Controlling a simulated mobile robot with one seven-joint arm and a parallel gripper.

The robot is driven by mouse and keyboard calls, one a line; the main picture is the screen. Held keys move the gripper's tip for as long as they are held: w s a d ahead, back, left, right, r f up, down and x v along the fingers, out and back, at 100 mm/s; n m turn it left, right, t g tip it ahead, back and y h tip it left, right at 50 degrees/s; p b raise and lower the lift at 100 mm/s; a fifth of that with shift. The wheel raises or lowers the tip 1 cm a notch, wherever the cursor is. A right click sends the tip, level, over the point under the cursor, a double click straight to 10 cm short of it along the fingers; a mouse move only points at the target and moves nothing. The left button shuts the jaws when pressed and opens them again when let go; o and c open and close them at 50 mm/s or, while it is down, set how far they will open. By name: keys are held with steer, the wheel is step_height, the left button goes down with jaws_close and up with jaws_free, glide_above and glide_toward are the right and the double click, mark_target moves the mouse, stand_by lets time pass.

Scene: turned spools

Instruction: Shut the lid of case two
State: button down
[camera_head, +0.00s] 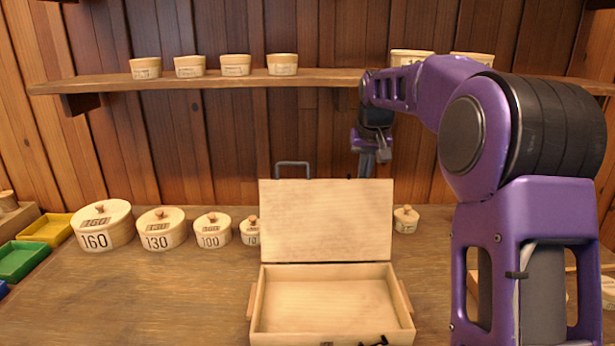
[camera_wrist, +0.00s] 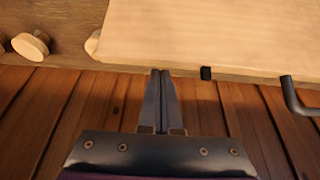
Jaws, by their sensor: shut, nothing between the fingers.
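A pale wooden case (camera_head: 325,300) stands on the bench, its open tray facing up and empty. I see no number on it. Its lid (camera_head: 326,220) stands raised at the back edge, roughly upright, with a dark handle (camera_head: 292,164) above its top edge. The lid's pale board (camera_wrist: 215,35) also fills the upper right of the wrist view. My gripper (camera_head: 366,170) is shut and empty near the lid's top right edge, its tips partly hidden behind the lid. In the wrist view my gripper (camera_wrist: 160,75) reaches the board's edge; I cannot tell whether it touches.
Several round lidded boxes, such as the one marked 160 (camera_head: 100,226), stand left of the case. A small box (camera_head: 405,220) stands to its right. A shelf (camera_head: 210,82) with more boxes runs along the back wall. Coloured bins (camera_head: 46,229) sit at far left.

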mark_target(366, 219)
steer(key=shift+f, duration=0.2)
steer(key=shift+f+b, duration=0.85)
steer(key=shift+f, duration=0.65)
steer(key=shift+s, duration=4.5)
steer(key=shift+r, duration=0.15)
step_height(366, 219, up, 8)
steer(key=p, duration=0.6)
steer(key=shift+p, duration=0.35)
steer(key=shift+w, duration=0.1)
